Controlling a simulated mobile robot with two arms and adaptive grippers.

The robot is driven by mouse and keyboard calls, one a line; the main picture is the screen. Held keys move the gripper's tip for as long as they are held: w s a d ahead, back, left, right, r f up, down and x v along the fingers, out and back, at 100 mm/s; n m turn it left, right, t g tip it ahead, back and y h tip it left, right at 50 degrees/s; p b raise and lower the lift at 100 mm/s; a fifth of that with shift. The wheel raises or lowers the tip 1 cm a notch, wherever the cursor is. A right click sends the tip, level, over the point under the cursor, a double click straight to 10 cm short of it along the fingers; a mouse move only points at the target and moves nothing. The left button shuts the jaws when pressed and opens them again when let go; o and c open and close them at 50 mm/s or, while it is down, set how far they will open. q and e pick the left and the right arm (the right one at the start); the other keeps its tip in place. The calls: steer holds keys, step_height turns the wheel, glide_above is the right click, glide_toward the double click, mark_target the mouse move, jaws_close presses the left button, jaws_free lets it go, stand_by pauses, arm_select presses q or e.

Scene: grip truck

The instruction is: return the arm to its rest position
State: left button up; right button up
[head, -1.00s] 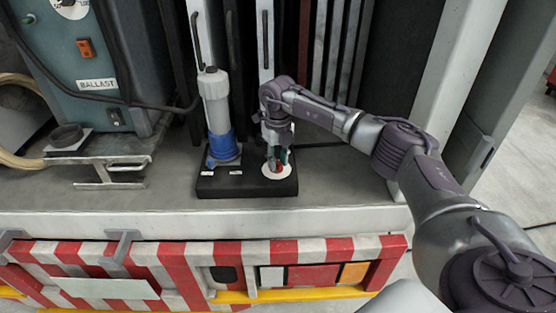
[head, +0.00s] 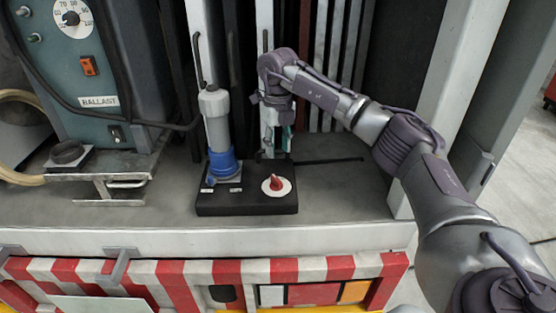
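My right arm comes in from the right, and its gripper (head: 275,145) points down behind the black switch box (head: 246,205). The gripper is above and behind a red rotary switch (head: 276,184) on a white disc, apart from it. The fingertips are small and partly hidden by the wrist, so I cannot tell whether they are open or shut. A grey and blue plug (head: 218,130) stands upright on the left of the same box. My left gripper is not in view.
A teal ballast unit (head: 75,70) with a dial and orange switch stands at the left. A grey post (head: 460,90) rises beside my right arm. A red and white striped bumper (head: 180,280) runs along the front. The deck right of the box is clear.

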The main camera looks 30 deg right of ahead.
steer(key=shift+r, duration=0.55)
